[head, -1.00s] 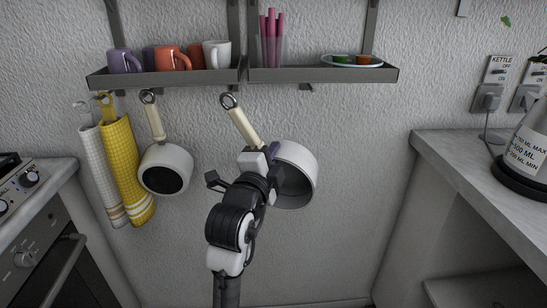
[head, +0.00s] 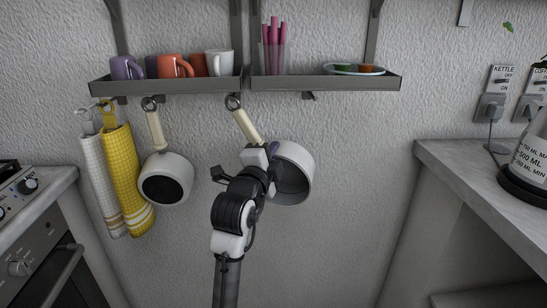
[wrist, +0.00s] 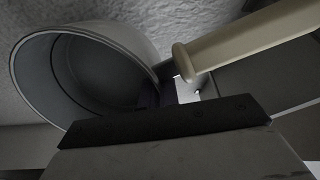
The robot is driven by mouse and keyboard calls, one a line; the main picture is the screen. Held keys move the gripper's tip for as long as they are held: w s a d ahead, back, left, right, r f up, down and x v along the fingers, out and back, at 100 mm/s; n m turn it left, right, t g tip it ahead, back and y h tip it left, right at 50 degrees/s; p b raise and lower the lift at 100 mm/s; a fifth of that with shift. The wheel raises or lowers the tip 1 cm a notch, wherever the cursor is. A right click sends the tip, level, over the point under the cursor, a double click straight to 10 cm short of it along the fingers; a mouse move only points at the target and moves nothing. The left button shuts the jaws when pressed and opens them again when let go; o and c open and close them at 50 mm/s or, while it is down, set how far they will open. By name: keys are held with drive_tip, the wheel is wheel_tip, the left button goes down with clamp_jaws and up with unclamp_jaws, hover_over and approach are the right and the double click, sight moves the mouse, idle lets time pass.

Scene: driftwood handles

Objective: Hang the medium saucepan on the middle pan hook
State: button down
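The medium saucepan (head: 304,178), white outside and grey inside with a cream handle (head: 244,125), is tilted against the wall below the shelves. Its handle leans up to the left, and the metal ring (head: 233,102) at its end is at the underside of the shelf, by the middle hook position. I cannot tell whether the ring is around the hook. My gripper (head: 262,155) appears shut on the pan where handle meets bowl; the fingertips are mostly hidden. The wrist view shows the bowl (wrist: 140,45) at left and the handle (wrist: 250,38) at right.
A smaller white saucepan (head: 166,178) hangs to the left, beside yellow (head: 125,175) and white (head: 100,180) towels. An empty hook (head: 309,95) is to the right. Shelves (head: 325,83) with mugs and glassware are just above. A counter with a kettle (head: 530,165) stands right.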

drive_tip(key=shift+w, duration=0.35)
drive_tip(key=shift+w+f, duration=0.15)
drive_tip(key=shift+w, duration=0.8)
drive_tip(key=shift+a+f+m+g, duration=0.3)
drive_tip(key=shift+a+f+m, duration=0.15)
drive_tip(key=shift+a+m, duration=0.3)
drive_tip(key=shift+a+f+m+g, duration=0.3)
drive_tip(key=shift+a+f+m, duration=0.1)
drive_tip(key=shift+a+m, duration=0.35)
drive_tip(key=shift+a, duration=0.15)
drive_tip(key=shift+a+f+m+g+y, duration=0.25)
drive_tip(key=shift+a+m, duration=0.35)
drive_tip(key=shift+a, duration=0.25)
drive_tip(key=shift+a+f+m+g+y, duration=0.25)
drive_tip(key=shift+a+m, duration=0.35)
drive_tip(key=shift+a, duration=0.25)
